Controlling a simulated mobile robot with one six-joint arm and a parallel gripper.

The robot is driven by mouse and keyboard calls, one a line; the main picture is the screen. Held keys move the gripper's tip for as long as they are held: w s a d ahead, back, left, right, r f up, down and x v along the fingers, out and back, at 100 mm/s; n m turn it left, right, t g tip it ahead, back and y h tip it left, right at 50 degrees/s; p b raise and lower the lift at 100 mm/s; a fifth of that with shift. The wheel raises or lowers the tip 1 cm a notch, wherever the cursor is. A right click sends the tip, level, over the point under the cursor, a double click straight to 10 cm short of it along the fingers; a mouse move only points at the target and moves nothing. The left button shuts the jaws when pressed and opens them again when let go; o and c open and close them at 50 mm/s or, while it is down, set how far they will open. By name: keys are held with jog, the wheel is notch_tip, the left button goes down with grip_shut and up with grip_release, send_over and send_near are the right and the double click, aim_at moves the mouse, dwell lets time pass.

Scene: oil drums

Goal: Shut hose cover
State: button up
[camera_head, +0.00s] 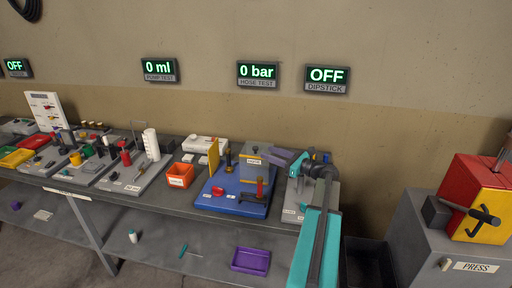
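The hose station is a blue board (215,196) on the workbench, right of the middle. A yellow panel (213,155) stands upright at its back left; it looks like the hose cover, standing open, but I cannot be sure. A grey block (253,173) with a small label stands at the board's right, with a red and dark fitting in front of it. My teal arm reaches up from the bottom right. My gripper (273,154) is at the back right of the board, beside the grey block and apart from the yellow panel. Its fingers are too small to read.
An orange bin (180,175) stands left of the board. Several grey boards with small parts fill the bench's left. A white box (205,143) is behind. A red and yellow press (475,195) stands at the right. A purple tray (250,260) lies on the lower shelf. The hose display (258,74) reads 0 bar.

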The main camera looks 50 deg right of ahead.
aim_at(255, 147)
jog(key=w, duration=0.2)
jog(key=w+a+p, duration=0.1)
jog(key=w, duration=0.2)
jog(key=w+p, duration=0.1)
jog(key=w, duration=0.2)
jog(key=shift+a, duration=0.2)
grip_shut()
